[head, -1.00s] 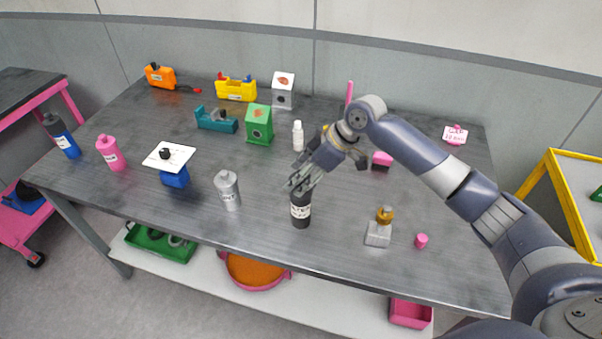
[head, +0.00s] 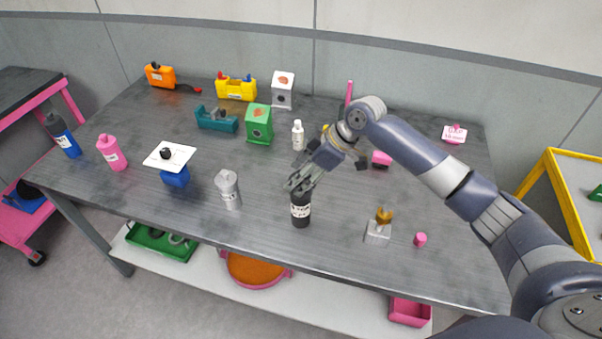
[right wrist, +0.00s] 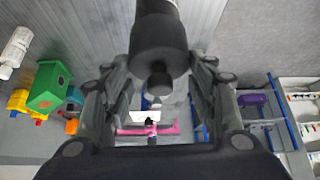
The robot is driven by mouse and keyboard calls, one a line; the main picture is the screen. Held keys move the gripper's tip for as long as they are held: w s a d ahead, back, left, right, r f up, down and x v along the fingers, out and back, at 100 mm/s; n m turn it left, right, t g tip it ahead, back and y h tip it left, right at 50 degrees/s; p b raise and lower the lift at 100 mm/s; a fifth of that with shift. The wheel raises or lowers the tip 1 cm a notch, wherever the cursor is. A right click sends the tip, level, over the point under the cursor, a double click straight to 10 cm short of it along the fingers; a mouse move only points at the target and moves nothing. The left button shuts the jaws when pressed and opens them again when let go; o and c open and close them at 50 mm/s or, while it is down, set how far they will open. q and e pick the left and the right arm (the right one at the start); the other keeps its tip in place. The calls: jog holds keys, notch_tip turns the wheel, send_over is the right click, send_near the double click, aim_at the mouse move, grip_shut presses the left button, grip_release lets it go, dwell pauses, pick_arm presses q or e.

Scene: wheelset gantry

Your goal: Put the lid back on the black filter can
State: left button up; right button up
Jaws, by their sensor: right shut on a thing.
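The black filter can (head: 300,215) stands upright near the front edge of the table, with a white label. My right gripper (head: 299,187) is right above it, pointing down, and hides the can's top in the head view. In the right wrist view my right gripper (right wrist: 160,75) has its fingers on either side of a round black lid (right wrist: 158,52) with a small knob, and is shut on it. The lid is in line with the can's body (right wrist: 157,8); I cannot tell whether it is fully seated. My left gripper is not in view.
A grey canister (head: 229,190) stands left of the can. A grey block with an orange top (head: 378,232) and a pink cylinder (head: 420,240) stand to the right. A white bottle (head: 298,136) and green box (head: 259,124) are behind. The table's front edge is close.

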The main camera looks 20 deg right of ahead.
jog(key=shift+r+p, duration=0.1)
jog(key=shift+p, duration=0.2)
jog(key=shift+f+p, duration=0.25)
jog(key=shift+p, duration=0.3)
dwell(1.5)
dwell(0.3)
jog(key=o, duration=1.1)
jog(key=shift+c, duration=0.2)
jog(key=o, duration=0.5)
